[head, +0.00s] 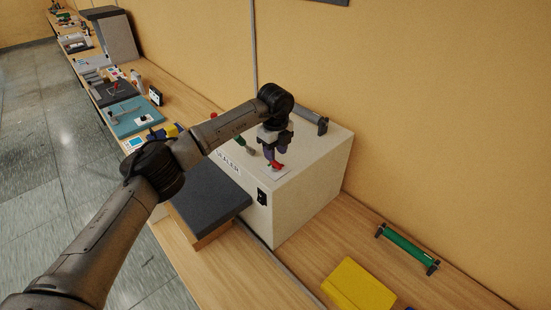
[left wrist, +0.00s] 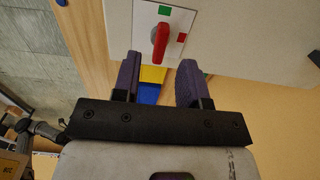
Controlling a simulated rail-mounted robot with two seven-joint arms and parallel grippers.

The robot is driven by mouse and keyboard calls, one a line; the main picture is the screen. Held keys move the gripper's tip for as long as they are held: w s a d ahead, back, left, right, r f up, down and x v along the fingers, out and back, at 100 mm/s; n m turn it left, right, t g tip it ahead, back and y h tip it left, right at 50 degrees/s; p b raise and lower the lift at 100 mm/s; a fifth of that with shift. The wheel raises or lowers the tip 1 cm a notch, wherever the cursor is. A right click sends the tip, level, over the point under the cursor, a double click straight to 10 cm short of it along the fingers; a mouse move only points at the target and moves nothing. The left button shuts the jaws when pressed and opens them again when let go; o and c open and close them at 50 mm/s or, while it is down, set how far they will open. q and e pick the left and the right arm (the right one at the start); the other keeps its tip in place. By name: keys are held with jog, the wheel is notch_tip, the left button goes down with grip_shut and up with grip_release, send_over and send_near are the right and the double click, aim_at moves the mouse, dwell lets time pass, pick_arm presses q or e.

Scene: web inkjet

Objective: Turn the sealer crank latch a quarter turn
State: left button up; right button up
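The red crank latch (head: 277,165) sits on a pale plate on top of the cream sealer box (head: 310,190). In the left wrist view the red latch (left wrist: 160,42) lies roughly upright in the picture on its white plate (left wrist: 146,16), with a green mark above it and a red mark to its right. My left gripper (head: 275,151) is over the latch, fingers pointing down. In the left wrist view its fingers (left wrist: 159,66) are spread and empty, with the latch just past the tips, in line with the gap. My right gripper is in neither view.
A dark slab (head: 210,193) stands at the sealer's left. A yellow block (head: 358,287) and a green bar (head: 407,248) lie on the bench at right. The wall runs behind the sealer.

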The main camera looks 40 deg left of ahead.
aim_at(276, 166)
pick_arm(q)
jog(key=shift+f, duration=1.95)
grip_shut()
